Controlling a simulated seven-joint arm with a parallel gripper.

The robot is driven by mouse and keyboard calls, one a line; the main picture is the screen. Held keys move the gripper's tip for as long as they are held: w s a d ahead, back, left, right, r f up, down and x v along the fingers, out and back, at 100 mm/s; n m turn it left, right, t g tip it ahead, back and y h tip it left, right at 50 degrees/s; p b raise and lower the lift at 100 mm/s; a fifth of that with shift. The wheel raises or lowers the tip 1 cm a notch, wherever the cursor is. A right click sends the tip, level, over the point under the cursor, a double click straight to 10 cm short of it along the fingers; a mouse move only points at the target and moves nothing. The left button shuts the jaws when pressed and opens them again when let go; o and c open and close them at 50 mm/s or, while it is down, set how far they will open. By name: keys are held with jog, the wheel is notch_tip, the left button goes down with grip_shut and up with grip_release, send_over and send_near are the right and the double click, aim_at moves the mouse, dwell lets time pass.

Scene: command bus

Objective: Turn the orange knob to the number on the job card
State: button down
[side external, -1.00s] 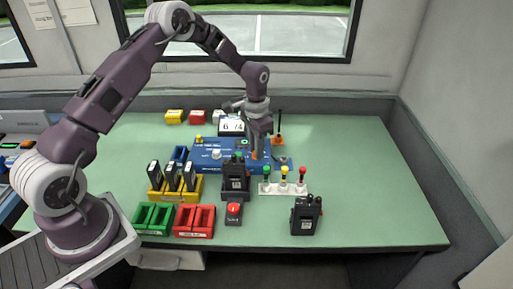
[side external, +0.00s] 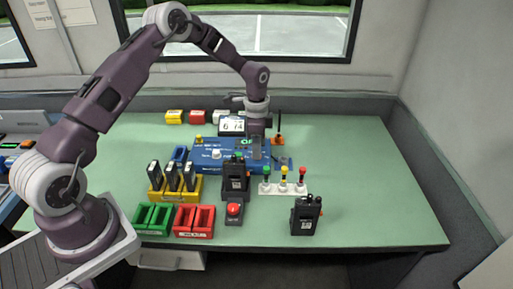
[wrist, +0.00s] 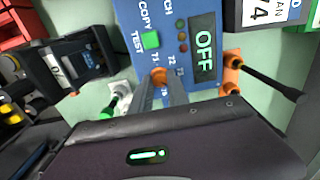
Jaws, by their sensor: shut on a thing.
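The orange knob (wrist: 158,75) is on the blue panel (wrist: 128,12), with small numbers such as 71 and 72 around it. My gripper (wrist: 163,84) is shut on the knob, its fingers hiding most of it. In the side view my gripper (side external: 256,152) is at the right part of the blue panel (side external: 211,163), and the knob is hidden. The job card (side external: 232,126) stands behind the panel and seems to show 6 and 74. It is partly visible in the wrist view (wrist: 264,12), ending in 4.
An orange stand with a black antenna (side external: 278,140) is behind right.

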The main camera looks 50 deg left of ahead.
jog(key=shift+w, duration=0.1)
jog(key=c, duration=1.3)
grip_release()
notch_tip(320, 180, up, 7)
jog(key=shift+r, duration=0.1)
